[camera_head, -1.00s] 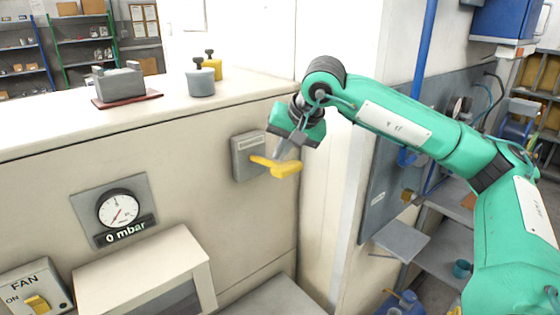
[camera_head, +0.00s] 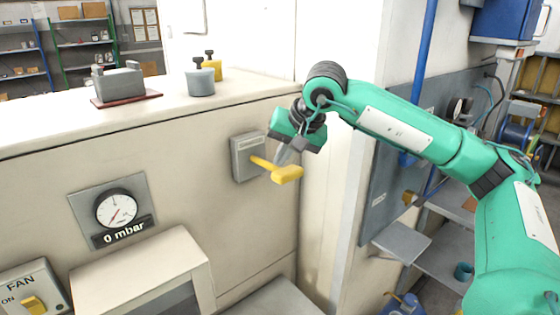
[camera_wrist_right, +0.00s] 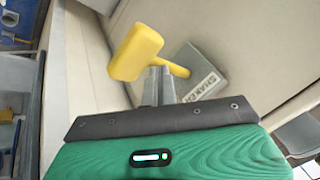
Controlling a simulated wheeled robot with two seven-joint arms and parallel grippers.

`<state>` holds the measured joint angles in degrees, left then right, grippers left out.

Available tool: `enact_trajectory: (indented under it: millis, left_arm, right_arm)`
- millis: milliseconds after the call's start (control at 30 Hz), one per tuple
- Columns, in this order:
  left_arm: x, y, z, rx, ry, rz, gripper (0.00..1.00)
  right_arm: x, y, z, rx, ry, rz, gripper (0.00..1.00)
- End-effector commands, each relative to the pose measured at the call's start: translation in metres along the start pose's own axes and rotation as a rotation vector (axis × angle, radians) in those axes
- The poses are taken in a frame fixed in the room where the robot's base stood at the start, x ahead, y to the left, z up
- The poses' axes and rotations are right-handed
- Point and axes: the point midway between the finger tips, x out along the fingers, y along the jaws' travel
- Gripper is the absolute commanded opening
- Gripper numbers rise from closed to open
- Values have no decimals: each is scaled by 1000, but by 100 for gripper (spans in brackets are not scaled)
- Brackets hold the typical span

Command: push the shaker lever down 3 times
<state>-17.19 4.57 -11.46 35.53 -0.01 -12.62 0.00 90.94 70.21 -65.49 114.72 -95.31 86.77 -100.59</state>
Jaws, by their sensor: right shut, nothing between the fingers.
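The shaker lever (camera_head: 287,174) is yellow with a thick handle end. It sticks out from a grey plate (camera_head: 247,158) on the beige cabinet front and points slightly downward. My right gripper (camera_head: 281,160) is shut and empty, its fingertips at the lever's shaft from above. In the right wrist view the lever (camera_wrist_right: 137,52) lies just beyond the closed fingertips (camera_wrist_right: 159,72), beside the plate with partly hidden lettering (camera_wrist_right: 203,80). I cannot tell whether the fingertips touch the lever. My left gripper is not in view.
A pressure gauge (camera_head: 117,209) reading 0 mbar and a yellow FAN switch (camera_head: 34,304) are on the cabinet to the left. A grey box (camera_head: 119,82) and grey and yellow weights (camera_head: 200,81) stand on top. A beige housing (camera_head: 140,268) juts out below.

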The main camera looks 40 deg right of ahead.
Motion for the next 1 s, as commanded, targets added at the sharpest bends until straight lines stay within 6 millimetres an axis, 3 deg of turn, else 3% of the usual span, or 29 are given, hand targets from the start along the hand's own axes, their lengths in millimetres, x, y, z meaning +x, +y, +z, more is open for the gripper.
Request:
enact_trajectory:
  millis: [1000]
  left_arm:
    - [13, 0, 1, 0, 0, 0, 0]
  right_arm:
    - [10, 7, 8, -1, -3, 2, 0]
